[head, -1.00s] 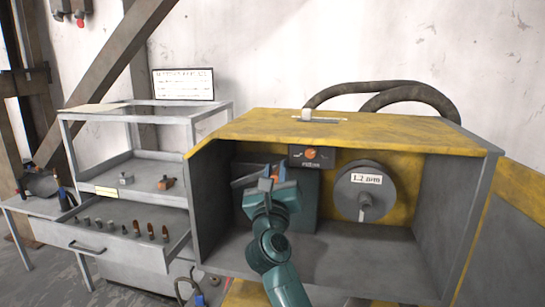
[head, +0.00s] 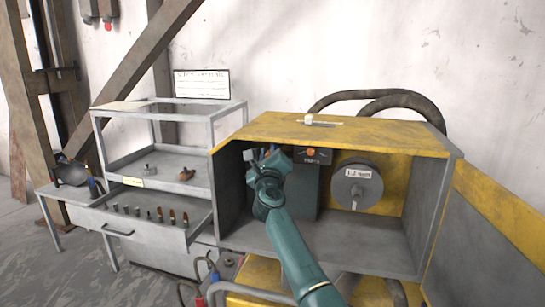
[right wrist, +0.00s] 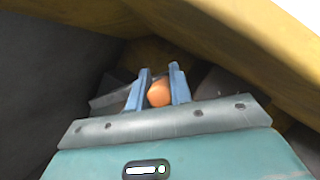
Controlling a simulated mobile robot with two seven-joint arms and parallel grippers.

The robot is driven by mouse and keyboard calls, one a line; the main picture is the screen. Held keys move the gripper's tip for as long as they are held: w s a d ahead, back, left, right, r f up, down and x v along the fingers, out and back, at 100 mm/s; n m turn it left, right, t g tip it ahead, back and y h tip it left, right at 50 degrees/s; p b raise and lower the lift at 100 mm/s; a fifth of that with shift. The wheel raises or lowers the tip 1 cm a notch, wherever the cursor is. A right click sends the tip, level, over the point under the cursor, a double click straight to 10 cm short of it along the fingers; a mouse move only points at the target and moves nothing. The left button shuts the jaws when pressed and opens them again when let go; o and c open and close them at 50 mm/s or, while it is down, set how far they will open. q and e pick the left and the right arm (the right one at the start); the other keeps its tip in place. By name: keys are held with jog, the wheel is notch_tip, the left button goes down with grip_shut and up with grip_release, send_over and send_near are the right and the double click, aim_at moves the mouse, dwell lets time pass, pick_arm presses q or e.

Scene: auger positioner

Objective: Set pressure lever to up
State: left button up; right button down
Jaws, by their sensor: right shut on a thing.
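My right gripper (head: 264,154) is inside the yellow-topped grey machine (head: 340,137), in its open left part, just left of the small dial panel. In the right wrist view its two blue-grey fingers (right wrist: 158,88) are shut on an orange, rounded grip (right wrist: 159,94), which looks like the end of the pressure lever. The rest of the lever is hidden by the fingers and by dark metal parts behind them. In the head view my gripper covers the lever, so I cannot tell its angle. My left gripper is not in view.
The dial panel with an orange knob (head: 311,153) and the wire spool (head: 357,184) are right of my gripper. The machine's left side wall (head: 230,190) and yellow top are close to it. A grey cart (head: 150,213) with an open drawer stands to the left.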

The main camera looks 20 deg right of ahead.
jog(key=shift+a+r, duration=0.15)
jog(key=c, duration=1.3)
grip_release()
jog(key=shift+o, duration=0.2)
